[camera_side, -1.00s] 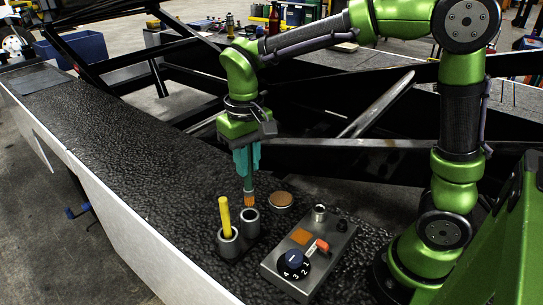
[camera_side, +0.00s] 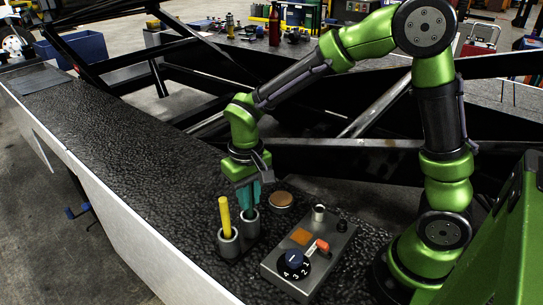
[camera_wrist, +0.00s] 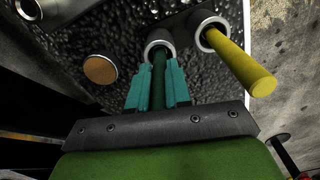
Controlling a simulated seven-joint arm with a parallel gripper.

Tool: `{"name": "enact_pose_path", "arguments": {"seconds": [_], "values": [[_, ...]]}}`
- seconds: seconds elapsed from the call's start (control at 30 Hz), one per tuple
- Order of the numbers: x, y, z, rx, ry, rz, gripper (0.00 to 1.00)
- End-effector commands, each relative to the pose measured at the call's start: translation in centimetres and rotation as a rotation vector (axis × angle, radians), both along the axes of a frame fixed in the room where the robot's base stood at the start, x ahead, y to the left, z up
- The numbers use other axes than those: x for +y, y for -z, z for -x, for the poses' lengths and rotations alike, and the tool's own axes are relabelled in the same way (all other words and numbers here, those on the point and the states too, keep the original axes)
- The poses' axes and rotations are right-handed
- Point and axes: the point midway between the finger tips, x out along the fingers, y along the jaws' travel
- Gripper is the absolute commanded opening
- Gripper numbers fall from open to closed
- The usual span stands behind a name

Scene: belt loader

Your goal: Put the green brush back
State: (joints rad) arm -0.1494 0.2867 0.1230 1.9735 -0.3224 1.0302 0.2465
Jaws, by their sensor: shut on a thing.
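My gripper (camera_side: 247,196) is shut on the green brush (camera_wrist: 158,80), with its teal fingers on either side of the dark green handle. The brush stands upright with its lower end inside the right-hand metal cup (camera_side: 250,223); its bristles are hidden in the cup. The same cup shows in the wrist view (camera_wrist: 159,48), just ahead of my fingertips. The fingertips are close above the rim; I cannot tell whether they touch it. A yellow-handled tool (camera_side: 225,215) stands in the left-hand cup (camera_side: 229,242) beside it, and leans out at the right in the wrist view (camera_wrist: 240,65).
A grey control box (camera_side: 307,255) with a dark numbered dial (camera_side: 294,264) and an orange-red switch stands to the right. A round tan-topped disc (camera_side: 281,199) lies behind the cups. The dark textured belt (camera_side: 130,150) is clear to the far left.

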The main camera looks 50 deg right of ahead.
Motion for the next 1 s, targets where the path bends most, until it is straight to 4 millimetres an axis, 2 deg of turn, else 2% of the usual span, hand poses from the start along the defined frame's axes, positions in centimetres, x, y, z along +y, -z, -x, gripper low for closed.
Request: {"name": "enact_pose_path", "arguments": {"seconds": [0.1, 0.13, 0.27, 0.53, 0.67, 0.77, 1.0], "values": [[0.0, 0.3, 0.0, 0.001, 0.0, 0.0, 0.0], [0.0, 0.3, 0.0, 0.0, 0.001, 0.0, 0.23], [0.0, 0.3, 0.0, 0.0, 0.0, 0.0, 0.43], [0.0, 0.2, 0.0, 0.0, 0.0, 0.0, 0.44], [0.0, -0.6, -0.1, -0.002, 0.0, -0.001, 0.44], [0.0, -2.1, -0.1, -0.006, 0.001, -0.001, 0.44], [0.0, -7.4, -0.1, -0.006, 0.0, -0.001, 0.44]]}}
